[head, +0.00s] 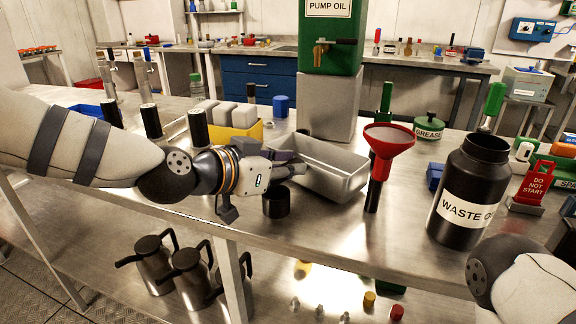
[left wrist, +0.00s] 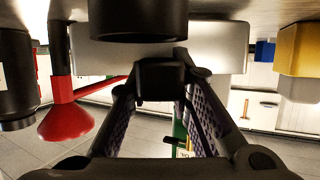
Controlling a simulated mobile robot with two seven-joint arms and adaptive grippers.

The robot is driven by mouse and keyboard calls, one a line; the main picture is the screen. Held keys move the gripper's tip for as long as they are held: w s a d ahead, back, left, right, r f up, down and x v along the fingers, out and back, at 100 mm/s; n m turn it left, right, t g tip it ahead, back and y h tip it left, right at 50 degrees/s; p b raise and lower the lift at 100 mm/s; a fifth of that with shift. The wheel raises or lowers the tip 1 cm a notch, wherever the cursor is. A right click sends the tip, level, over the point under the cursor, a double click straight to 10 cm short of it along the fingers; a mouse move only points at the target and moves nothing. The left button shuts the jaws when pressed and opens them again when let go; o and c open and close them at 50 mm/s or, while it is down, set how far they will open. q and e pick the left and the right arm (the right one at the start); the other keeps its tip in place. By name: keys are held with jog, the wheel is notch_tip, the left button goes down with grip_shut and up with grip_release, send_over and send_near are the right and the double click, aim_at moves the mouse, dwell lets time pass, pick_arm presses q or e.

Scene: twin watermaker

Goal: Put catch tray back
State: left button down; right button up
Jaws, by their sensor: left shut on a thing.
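The catch tray (head: 345,184) is a grey metal open box in front of the grey pedestal under the green pump oil tank (head: 330,45). I cannot tell whether the tray touches the bench. My right gripper is out of view; only part of that arm shows at lower right.
A black cup (head: 277,204) stands just below my left fingers. A red funnel (head: 388,140) on a black holder stands right of the tray. The black waste oil jug (head: 466,195) is further right.

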pick_arm(q)
jog(key=shift+f, duration=0.2)
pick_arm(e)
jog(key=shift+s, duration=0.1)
pick_arm(q)
jog(key=c, duration=1.4)
grip_release()
jog(key=shift+c, duration=0.2)
jog(key=shift+r, duration=0.3)
jog(key=p+v, duration=0.2)
jog(key=v, duration=1)
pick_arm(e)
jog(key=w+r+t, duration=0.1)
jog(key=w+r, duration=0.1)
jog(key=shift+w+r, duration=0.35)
